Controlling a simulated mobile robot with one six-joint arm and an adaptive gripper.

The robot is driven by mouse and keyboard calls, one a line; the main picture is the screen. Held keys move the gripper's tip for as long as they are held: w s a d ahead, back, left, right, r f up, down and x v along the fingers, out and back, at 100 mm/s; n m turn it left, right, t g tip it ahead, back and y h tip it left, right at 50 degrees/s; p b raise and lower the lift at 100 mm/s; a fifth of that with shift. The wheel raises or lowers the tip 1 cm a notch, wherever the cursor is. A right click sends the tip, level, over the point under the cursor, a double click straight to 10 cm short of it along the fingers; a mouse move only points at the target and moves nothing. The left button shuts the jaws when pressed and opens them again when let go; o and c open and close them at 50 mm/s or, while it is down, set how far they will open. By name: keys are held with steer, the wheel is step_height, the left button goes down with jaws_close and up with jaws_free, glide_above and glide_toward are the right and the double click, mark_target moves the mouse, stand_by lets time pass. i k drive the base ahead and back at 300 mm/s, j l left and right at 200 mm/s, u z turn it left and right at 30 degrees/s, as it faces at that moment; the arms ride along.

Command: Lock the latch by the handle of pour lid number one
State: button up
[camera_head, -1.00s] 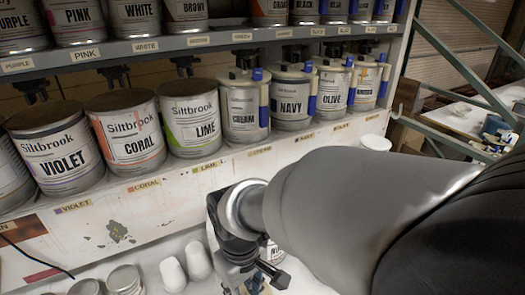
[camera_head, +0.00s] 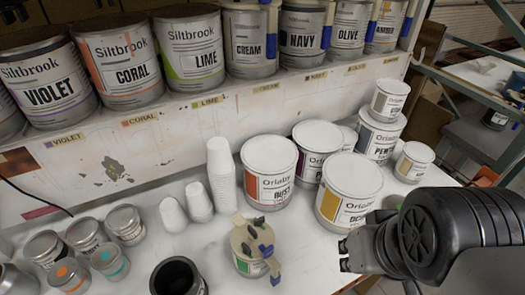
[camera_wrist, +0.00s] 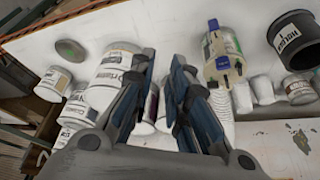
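A can with a beige pour lid (camera_head: 252,240) stands on the white bench at the front middle of the head view. The lid has dark fittings and a blue handle (camera_head: 271,264). The same pour lid (camera_wrist: 222,68) shows right of the fingers in the wrist view. Which number the lid bears cannot be read, and the latch state is too small to tell. My gripper (camera_head: 345,255) is right of this can in the head view, apart from it. In the wrist view my gripper (camera_wrist: 160,64) has its fingers apart with nothing held between them.
White Orlaby tubs (camera_head: 269,170) stand behind and right of the pour-lid can, close to my gripper. Stacked white cups (camera_head: 221,175), small tins (camera_head: 125,224) and a dark open pot (camera_head: 178,277) are to its left. A shelf of Siltbrook cans (camera_head: 125,68) overhangs the back.

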mark_target(247, 251)
steer(key=l+u, duration=0.8)
steer(key=j+u, duration=0.1)
steer(key=u, duration=0.75)
